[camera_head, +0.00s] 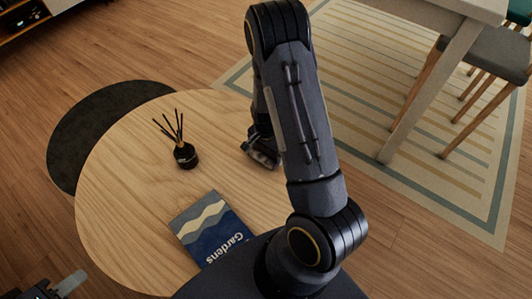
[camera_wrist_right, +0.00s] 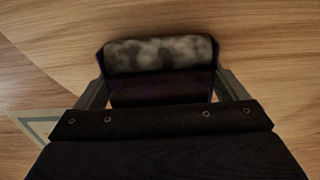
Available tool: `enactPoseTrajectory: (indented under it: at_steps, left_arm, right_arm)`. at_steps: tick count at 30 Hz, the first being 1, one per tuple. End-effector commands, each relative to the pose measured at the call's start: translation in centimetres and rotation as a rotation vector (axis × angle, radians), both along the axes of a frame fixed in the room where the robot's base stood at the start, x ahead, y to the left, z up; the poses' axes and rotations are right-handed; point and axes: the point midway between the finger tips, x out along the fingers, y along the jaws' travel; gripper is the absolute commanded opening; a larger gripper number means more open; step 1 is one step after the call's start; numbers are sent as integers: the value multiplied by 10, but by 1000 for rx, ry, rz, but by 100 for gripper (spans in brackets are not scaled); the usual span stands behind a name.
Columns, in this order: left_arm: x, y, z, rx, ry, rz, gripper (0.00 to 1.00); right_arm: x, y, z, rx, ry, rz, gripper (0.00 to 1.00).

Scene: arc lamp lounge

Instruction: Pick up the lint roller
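A grey, speckled, fuzzy roller with a dark purple body, which looks like the lint roller (camera_wrist_right: 160,54), lies crosswise over the wood surface in the right wrist view. My right gripper (camera_wrist_right: 159,82) has its fingers on either side of it, and no clear gap shows at either side. Whether the fingers press on it cannot be told. In the head view my right gripper (camera_head: 263,154) is low over the far right of the round table, and the lint roller is hidden or not distinct there. My left gripper (camera_head: 62,286) is partly in view at the bottom left corner; one pale finger shows.
The round wooden table (camera_head: 125,190) holds a dark reed diffuser (camera_head: 186,156) and a blue "Gardens" book (camera_head: 213,232), both left of my right arm. A dark round surface (camera_head: 85,125) adjoins it. A striped rug (camera_head: 350,75) and white table (camera_head: 450,10) stand beyond.

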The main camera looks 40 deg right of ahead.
Motion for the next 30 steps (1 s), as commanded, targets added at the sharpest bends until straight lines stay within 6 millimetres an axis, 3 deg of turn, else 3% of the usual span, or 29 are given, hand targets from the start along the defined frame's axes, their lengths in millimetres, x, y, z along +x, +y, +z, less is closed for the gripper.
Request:
enactPoseTrajectory:
  at_steps: [1,7,17,23,30]
  left_arm:
    - [0,0,0,0,0,0,36]
    - [0,0,0,0,0,0,36]
    - [0,0,3,0,0,0,36]
    - [0,0,12,0,0,0,36]
    - [0,0,34,0,0,0,36]
  right_arm:
    - [0,0,0,0,0,0,86]
    - [0,0,0,0,0,0,61]
    - [0,0,8,0,-1,1,61]
    - [1,1,36,0,-3,1,61]
    - [-44,6,91,2,-3,0,61]
